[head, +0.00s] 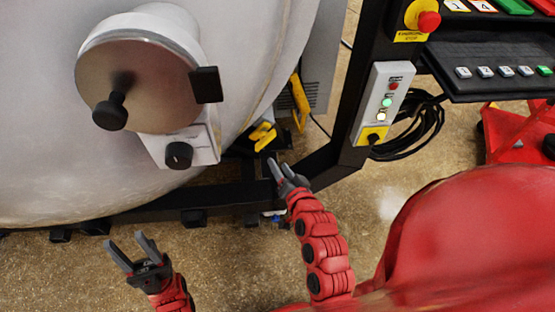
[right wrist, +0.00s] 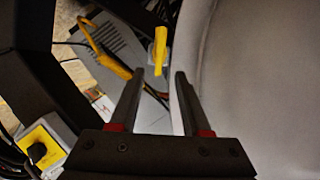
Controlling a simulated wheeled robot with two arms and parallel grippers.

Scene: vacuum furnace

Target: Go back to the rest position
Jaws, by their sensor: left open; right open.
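My left gripper (head: 132,250) is open and empty over the floor, in front of the furnace's lower frame. My right gripper (head: 276,170) is open and empty near the black frame, below the yellow handle parts. It also shows in the right wrist view (right wrist: 161,78) with two spread fingers and nothing between them. The large grey furnace body (head: 50,110) is behind both grippers. It fills the right side of the right wrist view (right wrist: 250,70). I cannot tell how near the right fingers are to it.
A control box (head: 386,98) with lit buttons is on the black post, with a yellow switch (head: 371,135) below. A red emergency button (head: 428,21) is above it. A keypad panel (head: 500,72) and coiled cables (head: 425,120) are at the right. Floor (head: 80,280) is open at the lower left.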

